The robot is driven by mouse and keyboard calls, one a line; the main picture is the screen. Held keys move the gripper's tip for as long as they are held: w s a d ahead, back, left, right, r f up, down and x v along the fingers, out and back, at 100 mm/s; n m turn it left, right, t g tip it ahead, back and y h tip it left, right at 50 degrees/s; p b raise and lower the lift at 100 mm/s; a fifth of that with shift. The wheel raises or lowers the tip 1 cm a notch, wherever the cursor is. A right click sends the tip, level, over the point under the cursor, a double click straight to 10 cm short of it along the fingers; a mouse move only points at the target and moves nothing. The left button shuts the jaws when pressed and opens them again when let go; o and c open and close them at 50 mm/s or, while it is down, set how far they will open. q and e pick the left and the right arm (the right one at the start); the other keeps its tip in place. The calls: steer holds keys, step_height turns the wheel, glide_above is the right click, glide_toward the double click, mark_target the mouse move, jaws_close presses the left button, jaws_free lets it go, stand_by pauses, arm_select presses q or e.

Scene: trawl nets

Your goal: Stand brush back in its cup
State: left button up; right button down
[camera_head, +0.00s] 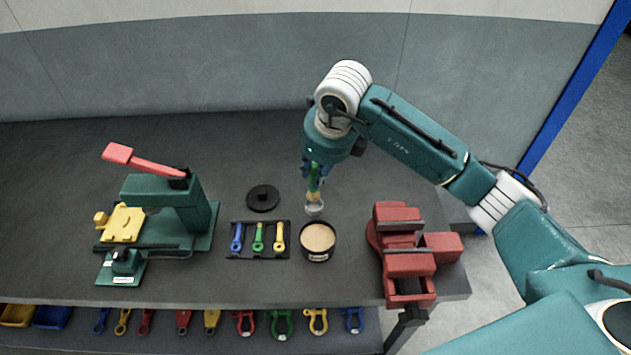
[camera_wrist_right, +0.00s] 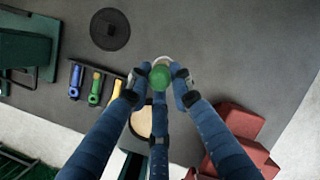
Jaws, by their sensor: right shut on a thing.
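The brush (camera_head: 314,207) hangs from my right gripper (camera_head: 315,178), with its green handle between the fingers and its pale head pointing down, roughly upright. In the right wrist view the rounded green handle end (camera_wrist_right: 160,77) sits between the blue fingers of the right gripper (camera_wrist_right: 161,92). A round black cup (camera_head: 318,257) with a tan surface inside stands on the bench, just below the brush head in the head view. The cup's tan inside also shows partly behind the fingers in the wrist view (camera_wrist_right: 141,122). I cannot tell the brush's height above the bench. My left gripper is out of view.
A black tray (camera_head: 258,225) with blue, green and yellow tools lies left of the cup. A black knobbed disc (camera_head: 263,198) lies behind it. A red vise (camera_head: 405,262) stands right, a green press (camera_head: 170,215) left. The bench's back is clear.

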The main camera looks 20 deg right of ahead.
steer(key=shift+f, duration=0.6)
step_height(320, 180, down, 3)
steer(key=shift+f+p, duration=0.1)
steer(key=shift+p, duration=0.45)
steer(key=shift+f, duration=0.3)
steer(key=c, duration=1.5)
jaws_free()
steer(key=shift+c, duration=0.2)
steer(key=shift+r, duration=0.45)
steer(key=b+v, duration=0.3)
steer(key=v, duration=0.8)
steer(key=shift+s+r, duration=0.15)
steer(key=shift+r, duration=0.05)
